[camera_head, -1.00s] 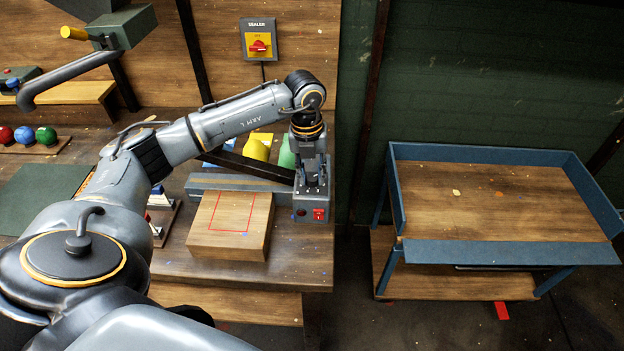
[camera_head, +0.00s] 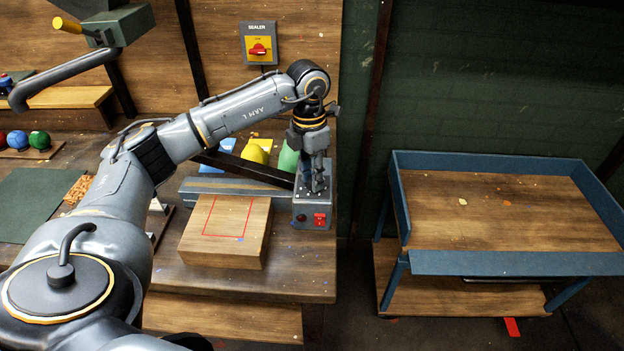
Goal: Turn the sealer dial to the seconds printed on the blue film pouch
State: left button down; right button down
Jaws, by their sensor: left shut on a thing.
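The sealer is a long grey bar with a grey control box (camera_head: 312,216) at its right end, on the bench behind a wooden block. My left gripper (camera_head: 316,188) points down onto the top of the box and is shut on the sealer dial, which the fingers hide. The dial's setting cannot be read. A red switch (camera_head: 320,219) shows on the front of the box. A blue sheet-like thing (camera_head: 218,152) lies behind the sealer, partly hidden by my arm; I cannot tell whether it is the film pouch, and no print is readable. My right gripper is not in view.
A wooden block (camera_head: 222,246) with a red outline stands before the sealer. Yellow (camera_head: 257,150) and green (camera_head: 288,158) objects stand behind it. A SEALER wall switch (camera_head: 259,46) hangs above. Coloured balls (camera_head: 38,140) sit left. A blue-rimmed cart (camera_head: 500,262) stands right.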

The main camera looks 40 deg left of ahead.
pick_arm(q)
jog(key=m+b, duration=0.1)
jog(key=m, duration=0.3)
jog(key=shift+w+m+b, duration=0.1)
jog(key=shift+m+b, duration=0.2)
jog(key=m+b, duration=0.1)
jog(key=m, duration=0.3)
jog(key=shift+w+m+y, duration=0.1)
jog(key=shift+m+y, duration=0.2)
jog(key=m+b, duration=0.1)
jog(key=m, duration=0.3)
jog(key=shift+m, duration=0.3)
jog(key=shift+m+b, duration=0.65)
jog(key=shift+m, duration=1.35)
jog(key=shift+r, duration=0.1)
jog(key=c, duration=1)
grip_release()
jog(key=shift+r, duration=0.1)
jog(key=r, duration=1.1)
jog(key=shift+w+d+r, duration=0.2)
jog(key=shift+w+r, duration=0.15)
jog(key=shift+w, duration=0.05)
